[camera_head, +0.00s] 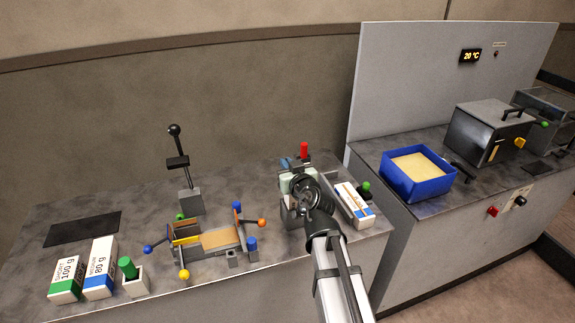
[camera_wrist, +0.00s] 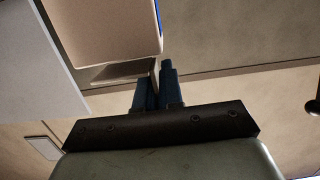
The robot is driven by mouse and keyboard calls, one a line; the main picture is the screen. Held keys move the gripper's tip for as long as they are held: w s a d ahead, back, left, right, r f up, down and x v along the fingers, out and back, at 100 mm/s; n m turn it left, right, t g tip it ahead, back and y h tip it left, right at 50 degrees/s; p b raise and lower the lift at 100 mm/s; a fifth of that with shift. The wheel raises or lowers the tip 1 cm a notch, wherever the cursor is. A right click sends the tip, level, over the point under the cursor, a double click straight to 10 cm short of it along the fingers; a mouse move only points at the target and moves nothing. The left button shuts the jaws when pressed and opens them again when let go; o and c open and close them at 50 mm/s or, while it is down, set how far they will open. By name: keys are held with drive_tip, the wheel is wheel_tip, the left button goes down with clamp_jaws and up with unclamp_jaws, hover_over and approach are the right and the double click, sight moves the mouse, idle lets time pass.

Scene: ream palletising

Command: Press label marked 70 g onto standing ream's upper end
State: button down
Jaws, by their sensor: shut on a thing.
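My gripper (camera_wrist: 158,88) has blue fingers, closed on a thin piece (camera_wrist: 153,71) with a pale edge. I cannot read any mark on it, so I cannot tell whether it is the 70 g label. A large cream block with a blue edge (camera_wrist: 105,28) fills the top of the wrist view, just beyond the fingertips; I cannot tell whether it is the standing ream. In the head view my gripper (camera_head: 287,164) is over the bench's right part, partly hidden by my wrist. A white pack with orange and blue markings (camera_head: 355,206) is just right of my wrist.
White packs marked 100 g (camera_head: 67,278) and 80 g (camera_head: 101,268) stand at the left, beside a green-handled block (camera_head: 131,275). A fixture with coloured knobs (camera_head: 208,240) is mid-bench, a lever (camera_head: 180,162) behind it. A red-topped post (camera_head: 304,151) is near my gripper. A blue tray (camera_head: 420,191) is right.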

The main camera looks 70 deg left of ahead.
drive_tip(key=shift+f, duration=0.6)
idle(1.4)
drive_tip(key=c, duration=1.2)
unclamp_jaws()
drive_tip(key=shift+d, duration=0.15)
drive_tip(key=d+r, duration=0.2)
drive_tip(key=d, duration=1.1)
drive_tip(key=shift+d, duration=0.2)
